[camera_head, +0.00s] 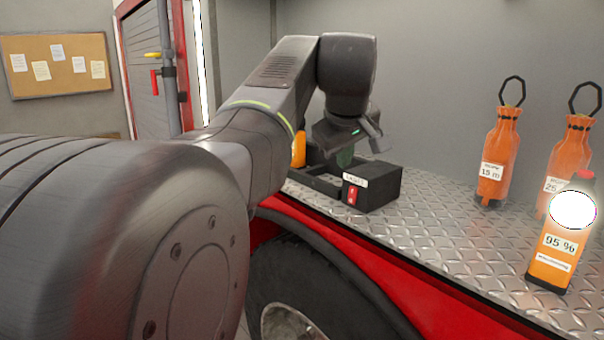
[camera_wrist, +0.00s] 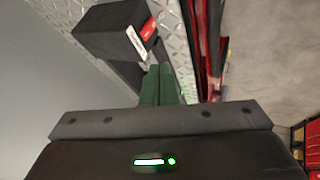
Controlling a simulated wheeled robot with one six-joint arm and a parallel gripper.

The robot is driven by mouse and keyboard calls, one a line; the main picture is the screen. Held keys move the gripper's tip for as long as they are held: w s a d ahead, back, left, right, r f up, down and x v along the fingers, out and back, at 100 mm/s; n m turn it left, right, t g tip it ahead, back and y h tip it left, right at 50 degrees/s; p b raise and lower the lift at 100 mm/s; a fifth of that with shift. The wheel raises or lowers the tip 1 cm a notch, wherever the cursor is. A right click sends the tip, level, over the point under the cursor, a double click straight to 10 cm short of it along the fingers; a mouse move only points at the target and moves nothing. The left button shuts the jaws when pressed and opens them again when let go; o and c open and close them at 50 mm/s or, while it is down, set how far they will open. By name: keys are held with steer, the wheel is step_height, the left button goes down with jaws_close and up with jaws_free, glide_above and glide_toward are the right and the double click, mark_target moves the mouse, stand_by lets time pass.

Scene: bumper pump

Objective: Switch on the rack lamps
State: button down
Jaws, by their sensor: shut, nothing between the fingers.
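A black box (camera_head: 382,186) sits on the metal tread-plate deck near its front edge. It has a white label (camera_head: 355,180), too small to read surely, and a red switch (camera_head: 352,196) on its front face. The switch position cannot be told. In the wrist view the box (camera_wrist: 108,28) is at the upper left, with its red switch (camera_wrist: 148,29) on the right side. My gripper (camera_head: 345,158) is shut and empty, just behind and above the box in the head view. Its green fingers (camera_wrist: 160,86) point toward the box in the wrist view and appear apart from the switch.
A black open tray (camera_head: 322,184) and a partly hidden orange bottle (camera_head: 299,150) are left of the box. Orange bags (camera_head: 497,155) with black loops and an orange bottle (camera_head: 556,248) stand at the right. Deck between is clear; a tyre (camera_head: 300,285) is below.

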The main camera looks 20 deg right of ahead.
steer(key=shift+s+r, duration=0.25)
steer(key=shift+r, duration=0.2)
steer(key=shift+s+r, duration=0.2)
steer(key=shift+r, duration=0.25)
